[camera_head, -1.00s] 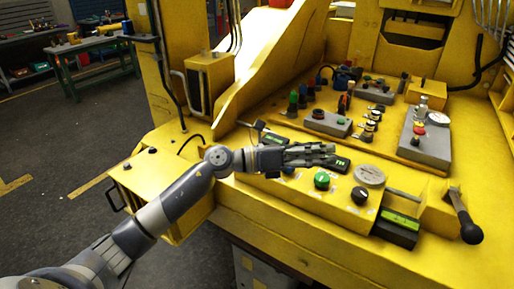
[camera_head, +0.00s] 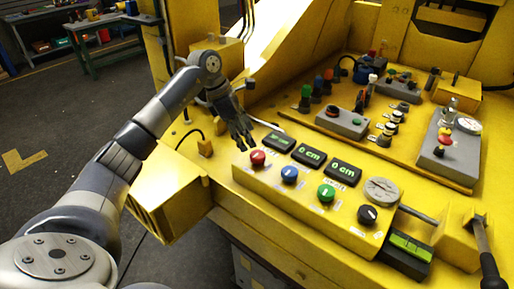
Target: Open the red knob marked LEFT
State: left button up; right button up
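A red knob (camera_head: 257,158) is at the left end of a row on the yellow control box (camera_head: 310,212). A blue knob (camera_head: 289,174), a green knob (camera_head: 326,193) and a black knob (camera_head: 367,214) follow to its right. Small labels lie by the knobs; I cannot read LEFT on any. My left gripper (camera_head: 244,146) points down just behind and left of the red knob, appearing apart from it. Its fingers look close together, and I cannot tell whether they are open. My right gripper is not in view.
Dark displays, two reading "0 cm" (camera_head: 342,173), lie behind the knobs. A round gauge (camera_head: 382,190) and a black-handled lever (camera_head: 484,255) are to the right. Grey boxes with buttons and switches (camera_head: 342,122) stand farther back. A yellow cabinet (camera_head: 165,200) is below my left arm.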

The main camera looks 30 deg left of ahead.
aim_at(257, 154)
pick_arm(q)
jog(key=p+x, duration=0.1)
jog(key=x, duration=0.4)
jog(key=shift+w+d+f, duration=0.15)
jog(key=shift+w, duration=0.05)
jog(key=p+x, duration=0.1)
jog(key=x, duration=0.1)
jog(key=shift+w+f, duration=0.1)
jog(key=shift+f, duration=0.2)
jog(key=shift+c, duration=0.6)
jog(key=c, duration=0.9)
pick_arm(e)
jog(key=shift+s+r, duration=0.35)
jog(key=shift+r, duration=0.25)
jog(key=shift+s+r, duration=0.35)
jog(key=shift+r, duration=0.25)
